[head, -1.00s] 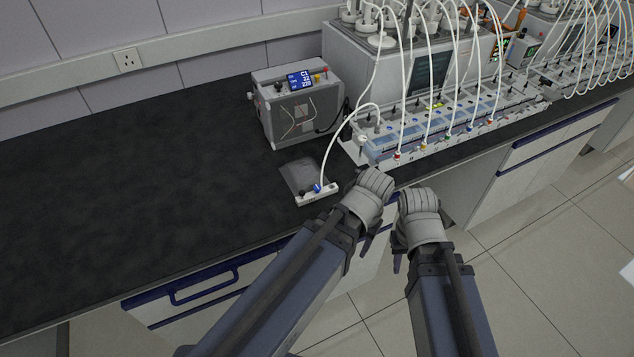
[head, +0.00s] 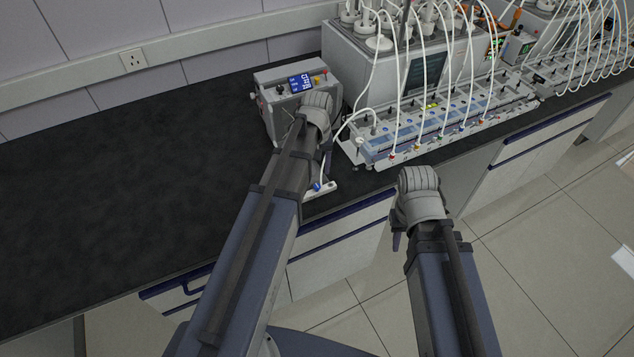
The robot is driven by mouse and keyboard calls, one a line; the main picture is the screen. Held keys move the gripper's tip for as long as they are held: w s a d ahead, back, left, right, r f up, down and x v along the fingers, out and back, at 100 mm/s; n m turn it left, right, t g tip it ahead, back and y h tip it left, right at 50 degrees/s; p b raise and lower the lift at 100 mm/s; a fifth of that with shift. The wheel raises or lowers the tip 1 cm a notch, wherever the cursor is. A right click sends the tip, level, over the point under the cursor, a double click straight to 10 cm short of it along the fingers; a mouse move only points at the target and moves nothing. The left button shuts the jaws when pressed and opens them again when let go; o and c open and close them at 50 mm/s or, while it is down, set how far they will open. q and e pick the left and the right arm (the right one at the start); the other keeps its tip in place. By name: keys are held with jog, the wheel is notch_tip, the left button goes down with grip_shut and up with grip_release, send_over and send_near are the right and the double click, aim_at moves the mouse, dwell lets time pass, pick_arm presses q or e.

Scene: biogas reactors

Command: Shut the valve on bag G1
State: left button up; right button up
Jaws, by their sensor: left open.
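The bag with its white valve bar (head: 322,190) lies near the front edge of the bench. A blue fitting (head: 317,187) with a white tube shows on the bar. My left arm hides the clear bag and the bar's left end, and I cannot read any label. My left gripper (head: 316,115) is open, above the bench beyond the bar, in front of the grey instrument. Its fingertips are mostly hidden. My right gripper (head: 417,198) hangs in front of the bench edge, right of the bar; its jaws cannot be made out.
A grey instrument with a blue display (head: 300,83) stands behind my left gripper. A long white rack (head: 445,125) with several white tubes fills the bench to the right, before a large grey unit (head: 372,75). The black bench top (head: 130,190) is clear at left.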

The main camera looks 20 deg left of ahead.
aim_at(317, 185)
pick_arm(q)
notch_tip(317, 185, down, 7)
jog(key=b, duration=0.6)
grip_shut()
dwell(0.4)
